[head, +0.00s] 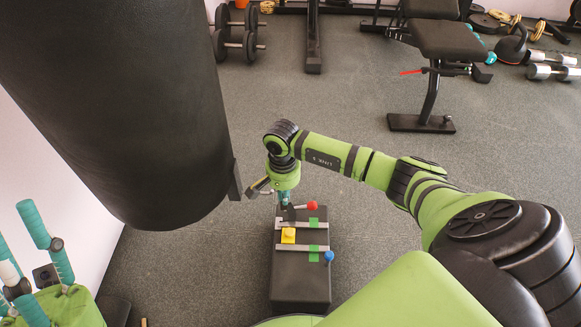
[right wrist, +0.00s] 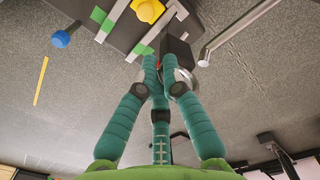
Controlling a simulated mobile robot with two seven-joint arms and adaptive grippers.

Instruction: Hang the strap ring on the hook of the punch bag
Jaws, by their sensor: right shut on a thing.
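The black punch bag (head: 120,90) hangs at the left in the head view. A short dark bracket (head: 235,183) at its lower right edge bears a thin hook (head: 259,186). In the right wrist view, a bent grey rod (right wrist: 240,32), which looks like the hook, is right of the fingertips. My right gripper (head: 284,197) is beside the hook, above the black box. Its teal fingers (right wrist: 160,62) are shut on the strap ring (right wrist: 192,76), partly hidden behind a finger. A dark block (right wrist: 177,48) shows at the fingertips. My left gripper (head: 42,240) has its fingers spread, apparently empty.
The black box (head: 300,288) carries grey bars with green patches, a yellow block (head: 288,235), a red knob (head: 312,205) and a blue knob (head: 328,256). Dumbbells (head: 235,45) and a bench (head: 445,40) stand far back. Grey floor between is clear.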

